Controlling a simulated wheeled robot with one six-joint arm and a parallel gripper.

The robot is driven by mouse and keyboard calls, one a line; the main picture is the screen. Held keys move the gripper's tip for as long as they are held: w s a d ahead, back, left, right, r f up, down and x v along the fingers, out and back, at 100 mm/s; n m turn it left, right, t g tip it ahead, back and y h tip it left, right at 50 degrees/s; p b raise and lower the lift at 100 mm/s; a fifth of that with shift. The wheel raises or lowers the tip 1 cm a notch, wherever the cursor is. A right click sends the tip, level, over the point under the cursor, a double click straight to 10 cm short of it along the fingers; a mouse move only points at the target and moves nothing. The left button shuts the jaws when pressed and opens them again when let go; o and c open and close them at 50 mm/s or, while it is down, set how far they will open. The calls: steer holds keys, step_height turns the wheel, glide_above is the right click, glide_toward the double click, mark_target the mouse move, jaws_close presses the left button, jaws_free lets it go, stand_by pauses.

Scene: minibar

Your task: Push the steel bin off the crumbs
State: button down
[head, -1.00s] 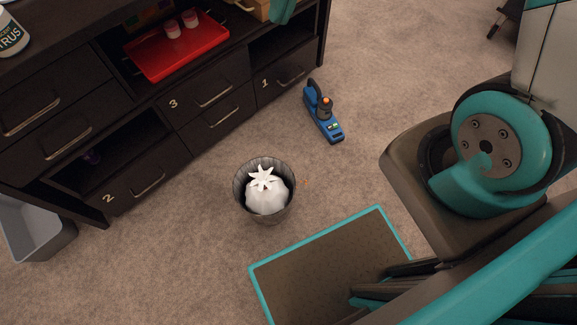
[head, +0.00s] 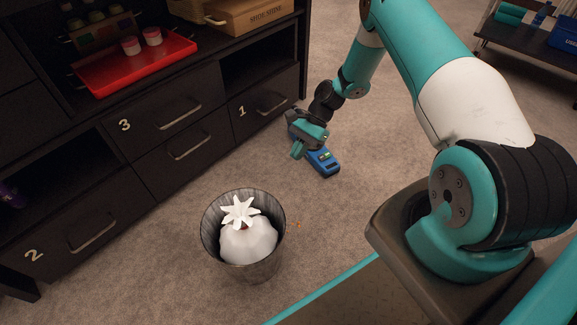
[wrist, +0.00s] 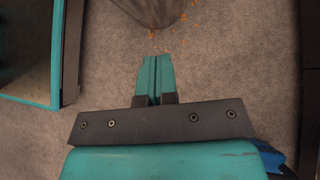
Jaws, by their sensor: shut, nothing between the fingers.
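The steel bin (head: 270,262) stands upright on the carpet with a tied white bag (head: 248,242) inside. Its lower part shows at the top of the wrist view (wrist: 150,10). Orange crumbs (head: 298,225) lie on the carpet by the bin's right side; in the wrist view several crumbs (wrist: 184,18) lie along the bin's edge. Whether more are under the bin is hidden. My gripper (head: 297,153) is shut and empty, up and to the right of the bin in the head view, apart from it. In the wrist view its closed fingertips (wrist: 153,60) point toward the bin and crumbs.
A blue device (head: 322,162) stands on the carpet, partly behind my gripper in the head view. The dark cabinet (head: 150,165) with drawers runs along the left, with a red tray (head: 140,68) on it. Carpet is clear between bin and cabinet.

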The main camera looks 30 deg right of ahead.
steer(key=s+a+f+b, duration=0.3)
steer(key=a+f+b, duration=0.2)
steer(key=a, duration=0.4)
steer(key=shift+a+f, duration=0.3)
steer(key=shift+f, duration=0.1)
